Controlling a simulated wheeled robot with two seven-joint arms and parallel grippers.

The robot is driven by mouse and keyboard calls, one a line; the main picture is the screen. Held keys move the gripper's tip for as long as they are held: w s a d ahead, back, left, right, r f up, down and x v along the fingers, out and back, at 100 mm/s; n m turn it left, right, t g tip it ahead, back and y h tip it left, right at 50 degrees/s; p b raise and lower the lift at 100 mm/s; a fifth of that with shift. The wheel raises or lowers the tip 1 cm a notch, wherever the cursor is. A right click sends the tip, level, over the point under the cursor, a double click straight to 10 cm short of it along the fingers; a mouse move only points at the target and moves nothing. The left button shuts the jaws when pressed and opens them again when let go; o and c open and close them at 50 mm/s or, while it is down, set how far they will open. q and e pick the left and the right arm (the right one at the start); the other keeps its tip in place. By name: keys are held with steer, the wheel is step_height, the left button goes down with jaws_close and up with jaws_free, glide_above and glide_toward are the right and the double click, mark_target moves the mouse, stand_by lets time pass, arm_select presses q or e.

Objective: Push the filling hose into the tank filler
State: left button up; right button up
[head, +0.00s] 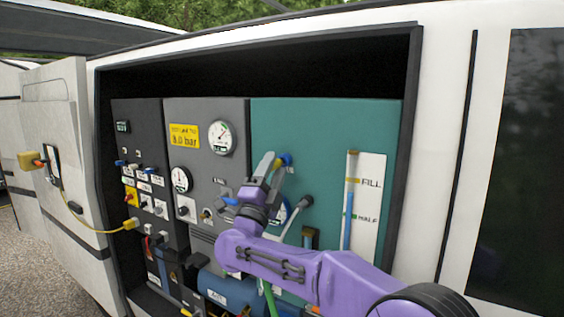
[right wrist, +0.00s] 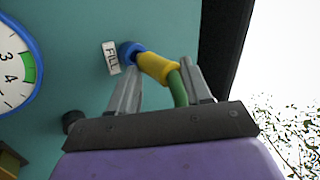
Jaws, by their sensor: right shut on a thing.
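The filling hose has a yellow end piece (right wrist: 157,67) and a green length (right wrist: 179,87) behind it. My right gripper (right wrist: 160,71) is shut on the hose; it also shows in the head view (head: 271,166), in front of the teal tank (head: 320,130). The blue tank filler (right wrist: 129,52) is beside a white FILL label (right wrist: 111,57); it also shows in the head view (head: 286,159). The yellow end lines up with the filler and meets it in the picture. How far it is inside, I cannot tell. My left gripper is not in view.
A level tube (head: 351,200) stands right of the filler. A round blue-rimmed gauge (right wrist: 14,70) is to its left. A grey control panel with gauges (head: 222,137) and switches is left of the tank. The black bay frame (head: 405,150) bounds the right side.

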steer(key=shift+w+d, duration=0.4)
steer(key=shift+w, duration=0.25)
steer(key=shift+d+r+p, duration=0.15)
steer(key=shift+p, duration=0.25)
steer(key=o, duration=1.1)
steer(key=shift+s+r, duration=0.1)
steer(key=shift+r, duration=0.05)
